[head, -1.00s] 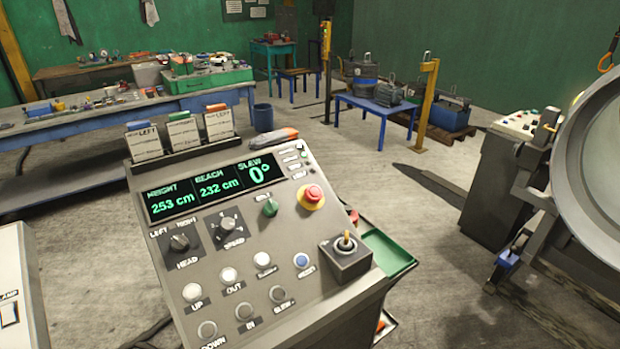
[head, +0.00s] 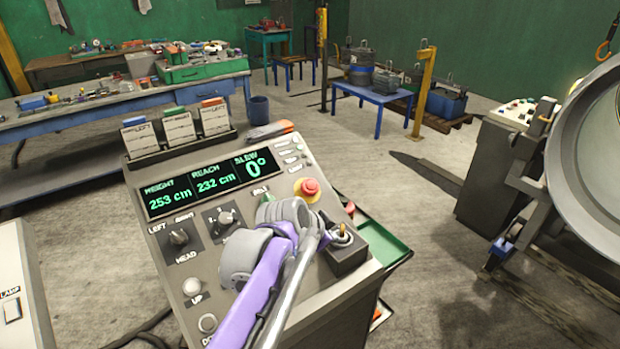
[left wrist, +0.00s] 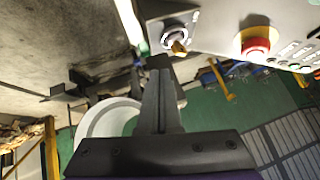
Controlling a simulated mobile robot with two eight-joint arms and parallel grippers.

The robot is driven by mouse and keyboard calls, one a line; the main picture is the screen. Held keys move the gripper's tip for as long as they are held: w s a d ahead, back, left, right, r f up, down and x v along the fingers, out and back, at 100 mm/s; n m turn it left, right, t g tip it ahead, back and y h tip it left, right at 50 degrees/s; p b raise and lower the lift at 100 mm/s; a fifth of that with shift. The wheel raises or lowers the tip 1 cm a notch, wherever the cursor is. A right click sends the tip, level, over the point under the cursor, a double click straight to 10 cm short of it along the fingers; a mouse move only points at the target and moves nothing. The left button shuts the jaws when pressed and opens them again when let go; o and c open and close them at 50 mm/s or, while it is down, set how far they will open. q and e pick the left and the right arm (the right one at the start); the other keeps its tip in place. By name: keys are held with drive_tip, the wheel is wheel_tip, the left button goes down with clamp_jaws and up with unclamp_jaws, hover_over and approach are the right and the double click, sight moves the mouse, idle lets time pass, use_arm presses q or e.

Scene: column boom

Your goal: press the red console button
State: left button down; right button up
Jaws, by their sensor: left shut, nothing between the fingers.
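The red button (head: 310,187) is a round mushroom cap on a yellow collar, at the upper right of the grey console panel (head: 222,267). It also shows in the left wrist view (left wrist: 256,45), at the upper right, uncovered. The fingers look apart from the red button. My right gripper is in neither view.
My left arm hides part of the lower console buttons. The display (head: 210,185) and card holders (head: 177,130) stand at the console's far side. A green tray (head: 383,243) is beside the console. A large round drum (head: 590,165) stands at the right.

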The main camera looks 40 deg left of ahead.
use_arm(q)
drive_tip(key=w+a+r+m+t+y, duration=0.1)
drive_tip(key=w+a+r, duration=0.1)
drive_tip(key=a+r, duration=0.2)
drive_tip(key=w+a+r+t, duration=0.1)
drive_tip(key=w+a+r, duration=0.2)
drive_tip(key=a, duration=0.7)
drive_tip(key=shift+r+m+y+p, duration=0.35)
drive_tip(key=shift+r+m+y, duration=0.05)
drive_tip(key=shift+r, duration=0.45)
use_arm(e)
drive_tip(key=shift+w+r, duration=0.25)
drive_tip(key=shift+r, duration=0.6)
use_arm(q)
drive_tip(key=shift+w, duration=0.1)
approach(314, 183)
drive_tip(key=w+d, duration=0.1)
drive_tip(key=w, duration=0.3)
drive_tip(key=f, duration=0.1)
drive_tip(key=a+f, duration=0.1)
drive_tip(key=shift+w+a+f, duration=0.15)
drive_tip(key=shift+w+f, duration=0.15)
drive_tip(key=shift+w, duration=0.05)
drive_tip(key=shift+a+f, duration=0.25)
drive_tip(key=shift+f, duration=0.2)
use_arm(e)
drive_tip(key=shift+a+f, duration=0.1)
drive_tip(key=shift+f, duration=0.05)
